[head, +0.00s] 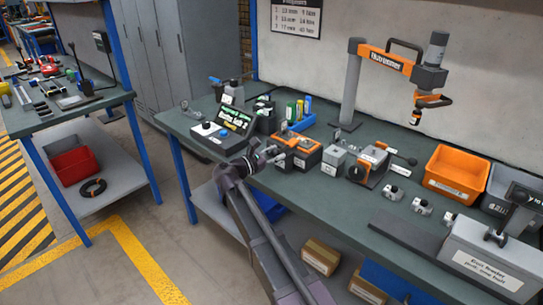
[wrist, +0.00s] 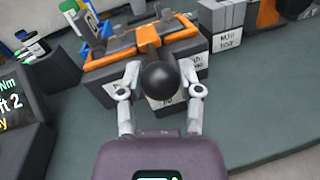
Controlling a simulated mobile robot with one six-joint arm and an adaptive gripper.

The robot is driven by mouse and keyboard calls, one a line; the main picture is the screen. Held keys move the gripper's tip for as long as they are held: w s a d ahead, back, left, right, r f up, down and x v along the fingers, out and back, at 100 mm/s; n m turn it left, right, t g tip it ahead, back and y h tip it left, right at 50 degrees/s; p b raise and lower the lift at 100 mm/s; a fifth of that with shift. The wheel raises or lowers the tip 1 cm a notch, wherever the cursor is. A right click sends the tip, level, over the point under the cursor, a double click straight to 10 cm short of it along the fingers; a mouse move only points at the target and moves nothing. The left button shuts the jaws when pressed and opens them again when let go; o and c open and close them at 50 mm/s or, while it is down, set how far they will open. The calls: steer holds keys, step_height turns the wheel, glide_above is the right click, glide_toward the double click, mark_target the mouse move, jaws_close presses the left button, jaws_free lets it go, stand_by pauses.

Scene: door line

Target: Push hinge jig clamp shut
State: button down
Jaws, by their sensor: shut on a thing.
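The hinge jig (head: 302,153), a dark block with an orange clamp, stands near the front edge of the bench. In the wrist view its orange clamp lever (wrist: 148,38) points towards me and ends in a black ball knob (wrist: 160,80). My gripper (wrist: 160,72) has one grey finger on each side of the knob and is shut on it. In the head view my gripper (head: 272,157) reaches the jig from the left. The knob and fingers cover part of the jig's front and its white label. I cannot tell the clamp's exact angle.
A display box (head: 222,130) stands left of the jig. Grey labelled blocks (head: 333,160) and another orange-and-grey fixture (head: 368,168) stand to the right. An orange bin (head: 455,172) is farther right. The bench front (wrist: 255,130) beside my gripper is bare.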

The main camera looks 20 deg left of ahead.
steer(key=shift+w+d, duration=0.15)
steer(key=shift+w, duration=0.3)
steer(key=shift+c, duration=1.3)
jaws_free()
steer(key=shift+w, duration=0.1)
steer(key=shift+s, duration=0.2)
steer(key=v, duration=1.2)
steer(key=shift+w, duration=0.15)
